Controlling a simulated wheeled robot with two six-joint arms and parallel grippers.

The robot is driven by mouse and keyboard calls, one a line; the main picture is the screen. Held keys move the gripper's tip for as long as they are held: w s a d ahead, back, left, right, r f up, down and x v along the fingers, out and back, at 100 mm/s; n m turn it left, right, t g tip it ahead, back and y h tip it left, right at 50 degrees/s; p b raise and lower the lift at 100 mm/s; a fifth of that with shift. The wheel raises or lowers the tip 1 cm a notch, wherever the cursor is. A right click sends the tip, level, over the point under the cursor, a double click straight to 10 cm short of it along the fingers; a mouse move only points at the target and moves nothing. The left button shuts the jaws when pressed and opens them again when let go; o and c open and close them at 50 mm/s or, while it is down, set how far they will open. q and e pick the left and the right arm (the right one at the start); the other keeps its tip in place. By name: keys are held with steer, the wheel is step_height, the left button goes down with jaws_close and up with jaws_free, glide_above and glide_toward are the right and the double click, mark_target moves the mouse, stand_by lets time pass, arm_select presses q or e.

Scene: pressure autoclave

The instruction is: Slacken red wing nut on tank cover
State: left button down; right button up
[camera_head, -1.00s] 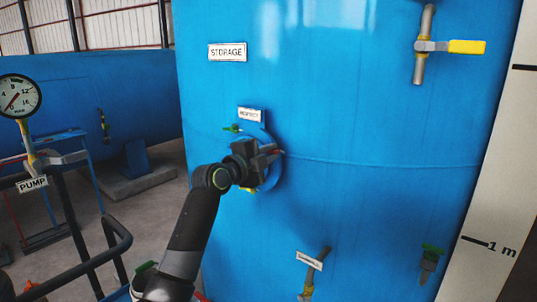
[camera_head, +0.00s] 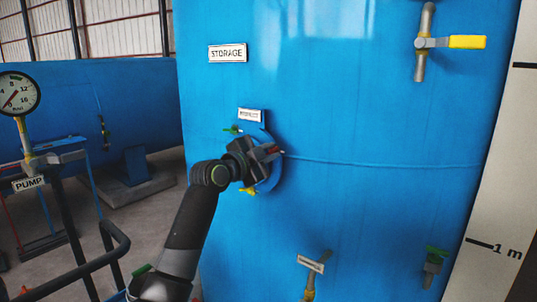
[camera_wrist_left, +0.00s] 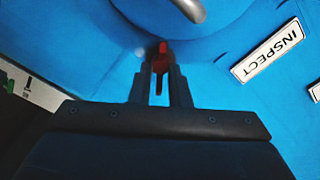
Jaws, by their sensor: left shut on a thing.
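The round blue tank cover (camera_head: 271,181) sits on the big blue storage tank (camera_head: 350,120). My left gripper (camera_head: 270,152) is at the cover's right side and hides much of it. The gripper is shut on the red wing nut (camera_head: 277,151), a bit of which shows at the fingertips. In the left wrist view, the red wing nut (camera_wrist_left: 163,50) sits between the two fingers (camera_wrist_left: 161,75). A green wing nut (camera_head: 232,130) is at the cover's upper left and a yellow one (camera_head: 248,191) at its lower left. My right gripper is not in view.
An INSPECT label (camera_wrist_left: 271,50) is fixed near the cover. A yellow-handled valve (camera_head: 465,42) is at upper right. A labelled valve (camera_head: 311,264) and a green-handled one (camera_head: 433,258) are below. A gauge (camera_head: 18,93) and dark railing (camera_head: 85,263) stand at left.

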arm_select(q)
steer(key=c, duration=1.4)
jaws_free()
steer(key=shift+o, duration=0.2)
steer(key=shift+s+a+f+b, duration=0.1)
steer(key=shift+s+a+b, duration=0.2)
steer(key=shift+s+b, duration=0.1)
steer(key=b+v, duration=0.6)
steer(key=v, duration=1)
steer(key=shift+s+b, duration=0.2)
steer(key=shift+b, duration=0.1)
steer(key=shift+a, duration=0.1)
